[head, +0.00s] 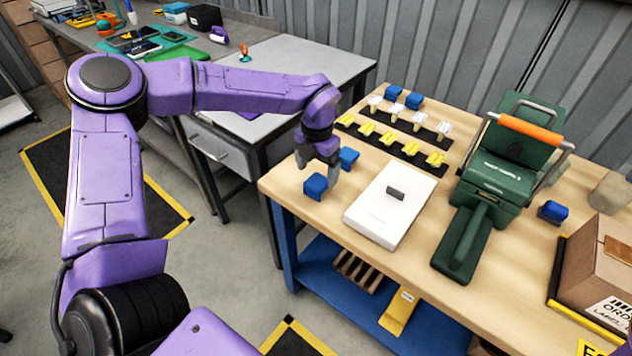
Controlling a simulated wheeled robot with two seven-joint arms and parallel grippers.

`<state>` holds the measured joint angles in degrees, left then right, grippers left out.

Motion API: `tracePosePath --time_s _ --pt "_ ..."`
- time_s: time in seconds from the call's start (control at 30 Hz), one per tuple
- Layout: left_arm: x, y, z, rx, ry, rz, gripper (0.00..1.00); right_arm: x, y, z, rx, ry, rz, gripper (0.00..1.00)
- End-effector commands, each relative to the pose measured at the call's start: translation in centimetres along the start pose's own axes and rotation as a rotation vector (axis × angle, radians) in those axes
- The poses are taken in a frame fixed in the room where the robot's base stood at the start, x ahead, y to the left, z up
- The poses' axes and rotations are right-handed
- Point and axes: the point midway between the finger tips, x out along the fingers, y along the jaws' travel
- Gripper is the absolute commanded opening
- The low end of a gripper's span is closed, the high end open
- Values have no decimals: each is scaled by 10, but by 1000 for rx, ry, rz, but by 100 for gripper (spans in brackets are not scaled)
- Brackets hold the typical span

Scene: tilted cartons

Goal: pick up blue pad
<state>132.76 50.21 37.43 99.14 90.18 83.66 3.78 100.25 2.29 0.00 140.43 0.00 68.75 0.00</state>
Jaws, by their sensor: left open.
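Several small blue pads are on the wooden table (290,182). One blue pad (314,187) is near the table's left front edge, just under my left gripper (318,168). A second blue pad (349,158) is just right of the gripper. Two more blue pads (393,92) are at the back, and another blue pad (552,211) is right of the green machine. My left gripper points down and is open, with nothing seen between its fingers. I cannot tell whether it touches the nearest pad. My right gripper is out of view.
A white flat box (388,215) with a small dark piece on top lies right of the gripper. Black strips with yellow and white clips (390,138) lie behind. The green machine (494,180) and a cardboard carton (598,270) stand to the right.

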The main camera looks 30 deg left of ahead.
Motion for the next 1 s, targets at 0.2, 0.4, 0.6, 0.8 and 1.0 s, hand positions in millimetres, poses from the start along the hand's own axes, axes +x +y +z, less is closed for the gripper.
tracePosePath --time_s 0.2,0.4,0.6,0.8,1.0 --pt "32 7 0 0 6 2 88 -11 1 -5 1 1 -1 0" --pt "56 8 0 -1 0 2 88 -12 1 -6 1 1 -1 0" --pt "57 8 0 -1 0 2 85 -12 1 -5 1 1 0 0" --pt "57 8 0 0 0 2 45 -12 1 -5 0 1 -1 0" --pt "57 8 0 0 0 2 45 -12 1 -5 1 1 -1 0"
